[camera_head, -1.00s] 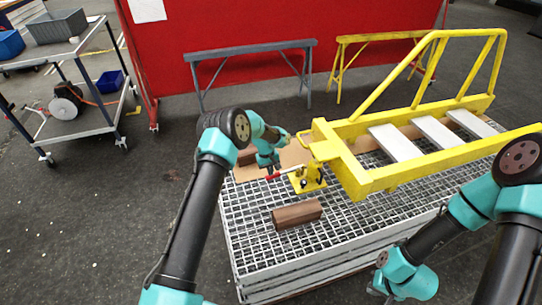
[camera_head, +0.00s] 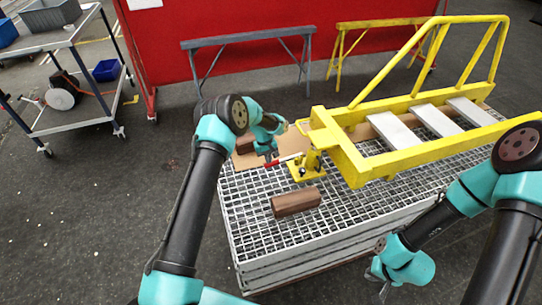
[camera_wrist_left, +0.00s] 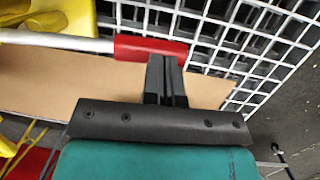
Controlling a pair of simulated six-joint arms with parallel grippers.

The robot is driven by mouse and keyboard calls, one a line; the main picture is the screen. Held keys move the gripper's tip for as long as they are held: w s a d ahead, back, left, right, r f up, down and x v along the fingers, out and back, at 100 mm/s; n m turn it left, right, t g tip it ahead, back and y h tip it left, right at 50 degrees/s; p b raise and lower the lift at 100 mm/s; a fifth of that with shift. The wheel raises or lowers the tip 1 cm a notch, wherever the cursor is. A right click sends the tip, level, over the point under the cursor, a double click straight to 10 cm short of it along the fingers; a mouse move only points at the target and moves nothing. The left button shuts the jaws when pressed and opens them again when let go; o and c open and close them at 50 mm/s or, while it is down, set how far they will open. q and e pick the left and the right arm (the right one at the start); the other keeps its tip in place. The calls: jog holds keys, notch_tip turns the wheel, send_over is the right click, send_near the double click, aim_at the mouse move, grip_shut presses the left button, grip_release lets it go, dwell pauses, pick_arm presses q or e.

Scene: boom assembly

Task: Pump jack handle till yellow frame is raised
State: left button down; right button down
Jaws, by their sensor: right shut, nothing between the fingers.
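The yellow frame (camera_head: 352,157) extends above the grated platform at the right, its near end over the yellow jack (camera_head: 308,165). The jack's silver handle with a red grip (camera_head: 272,164) points left; the grip also shows in the left wrist view (camera_wrist_left: 150,48). My left gripper (camera_head: 270,156) is at this red grip. In the left wrist view its two fingers (camera_wrist_left: 166,62) are close together, with their tips against the grip near its free end, not around it. My right gripper (camera_head: 375,275) is shut and empty, low at the right, beside the platform and away from the jack.
A brown block (camera_head: 297,202) lies on the grated platform (camera_head: 250,235) in front of the jack. A cardboard sheet (camera_head: 250,160) lies behind the handle. Grey (camera_head: 250,40) and yellow (camera_head: 385,25) trestles stand behind, and a cart (camera_head: 80,118) stands far left.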

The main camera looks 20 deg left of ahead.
pick_arm(q)
jog(key=v, duration=1.3)
jog(key=shift+s+a, duration=0.3)
jog(key=shift+a, duration=0.05)
jog(key=shift+w, duration=0.1)
